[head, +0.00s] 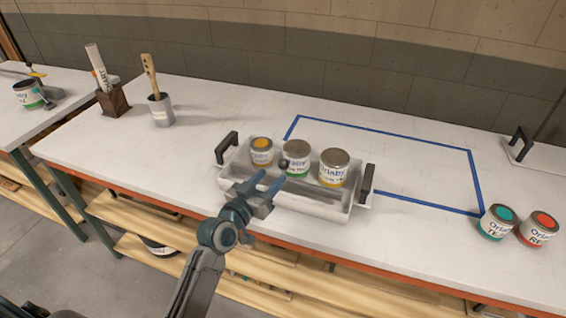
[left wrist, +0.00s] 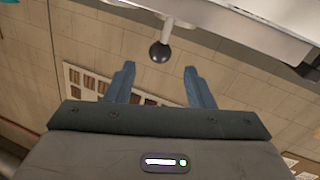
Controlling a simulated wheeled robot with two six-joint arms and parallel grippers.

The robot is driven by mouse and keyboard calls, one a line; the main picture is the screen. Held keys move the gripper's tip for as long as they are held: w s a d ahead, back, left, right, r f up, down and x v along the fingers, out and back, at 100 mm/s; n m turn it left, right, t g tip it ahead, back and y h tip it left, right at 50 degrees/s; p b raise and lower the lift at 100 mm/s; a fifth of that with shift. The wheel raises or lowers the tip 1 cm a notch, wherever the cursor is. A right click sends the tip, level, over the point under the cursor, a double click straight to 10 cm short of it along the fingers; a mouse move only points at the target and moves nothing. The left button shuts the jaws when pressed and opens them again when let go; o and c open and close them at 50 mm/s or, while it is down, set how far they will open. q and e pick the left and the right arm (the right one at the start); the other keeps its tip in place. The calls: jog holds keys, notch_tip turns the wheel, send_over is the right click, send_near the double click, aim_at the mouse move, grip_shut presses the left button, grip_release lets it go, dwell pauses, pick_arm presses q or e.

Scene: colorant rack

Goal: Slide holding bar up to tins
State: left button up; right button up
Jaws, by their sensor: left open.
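A grey rack tray (head: 345,208) with black end handles stands on the white bench. In it are three tins: a small one with a yellow top (head: 262,151), a middle one with a green band (head: 297,157) and a larger one with a yellow band (head: 333,168). A dark round knob (head: 284,164), seemingly the holding bar's, shows in front of the tins; most of the bar is hard to make out. My left gripper (head: 266,182) is open and empty at the tray's front. In the left wrist view the knob (left wrist: 160,52) is beyond and between the open fingertips, on a short stem.
Blue tape (head: 400,133) outlines an area behind and right of the tray. Two tins, teal-topped (head: 497,222) and red-topped (head: 538,229), stand at the right. A brush cup (head: 161,110) and a wooden holder (head: 113,100) stand at the left.

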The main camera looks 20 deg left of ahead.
aim_at(280, 168)
pick_arm(q)
jog(key=p+x, duration=0.1)
jog(key=x, duration=0.6)
jog(key=shift+w, duration=0.15)
